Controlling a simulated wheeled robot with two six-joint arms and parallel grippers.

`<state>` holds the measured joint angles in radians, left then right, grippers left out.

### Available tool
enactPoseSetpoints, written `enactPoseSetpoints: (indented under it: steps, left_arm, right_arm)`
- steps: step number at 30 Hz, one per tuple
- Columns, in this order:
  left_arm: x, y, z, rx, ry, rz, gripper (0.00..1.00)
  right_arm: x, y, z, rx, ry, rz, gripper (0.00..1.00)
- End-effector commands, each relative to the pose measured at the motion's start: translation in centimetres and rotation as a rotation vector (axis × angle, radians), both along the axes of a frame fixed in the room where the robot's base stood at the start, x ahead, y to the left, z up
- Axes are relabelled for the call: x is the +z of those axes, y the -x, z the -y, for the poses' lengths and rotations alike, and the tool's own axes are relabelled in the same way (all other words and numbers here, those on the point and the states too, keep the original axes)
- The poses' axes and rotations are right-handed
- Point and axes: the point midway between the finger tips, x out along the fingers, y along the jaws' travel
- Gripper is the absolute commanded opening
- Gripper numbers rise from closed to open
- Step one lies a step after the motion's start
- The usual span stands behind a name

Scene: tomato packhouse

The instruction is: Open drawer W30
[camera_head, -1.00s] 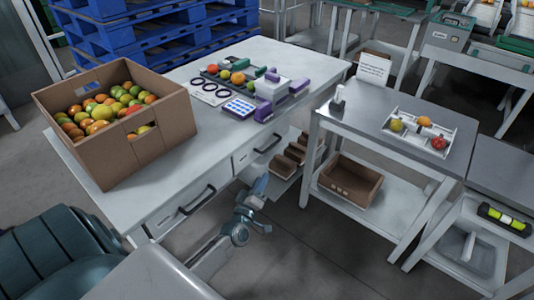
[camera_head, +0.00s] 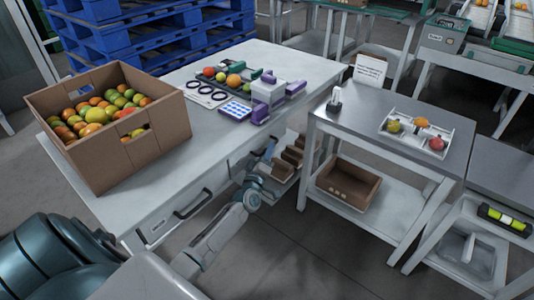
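The white workbench (camera_head: 215,130) has two drawers in its front, and any writing on their labels is too small to read. The left drawer has a dark bar handle (camera_head: 193,204) in plain view. The right drawer (camera_head: 240,163) looks closed, and my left gripper and wrist hide most of its handle. My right gripper is not in view.
A cardboard box of tomatoes (camera_head: 160,153) stands on the bench's left end. A tomato tray, a purple-and-white device (camera_head: 268,90) and a keypad (camera_head: 236,109) lie further back. A grey side table (camera_head: 360,115) with a lower shelf stands close on the right.

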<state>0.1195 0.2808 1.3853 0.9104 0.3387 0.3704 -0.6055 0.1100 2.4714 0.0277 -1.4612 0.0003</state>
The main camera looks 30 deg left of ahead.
Motion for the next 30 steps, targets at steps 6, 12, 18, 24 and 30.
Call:
enactPoseSetpoints:
  steps: [6,12,18,24,30]
  left_arm:
    - [0.1,-0.1,0.0,0.0,0.0,0.0,0.33]
    - [0.1,-0.1,0.0,0.0,0.0,0.0,0.03]
    - [0.0,-0.1,0.0,0.0,0.0,0.0,0.0]
    - [0.1,0.0,0.6,0.0,0.003,0.0,0.0]
    - [0.1,0.1,2.8,-0.001,0.005,-0.001,0.0]
  right_arm:
    - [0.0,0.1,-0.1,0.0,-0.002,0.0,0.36]
    - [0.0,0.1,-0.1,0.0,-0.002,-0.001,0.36]
    - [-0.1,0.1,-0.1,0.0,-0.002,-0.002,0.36]
    - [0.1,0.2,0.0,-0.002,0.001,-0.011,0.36]
    - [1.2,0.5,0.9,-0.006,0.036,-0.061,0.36]
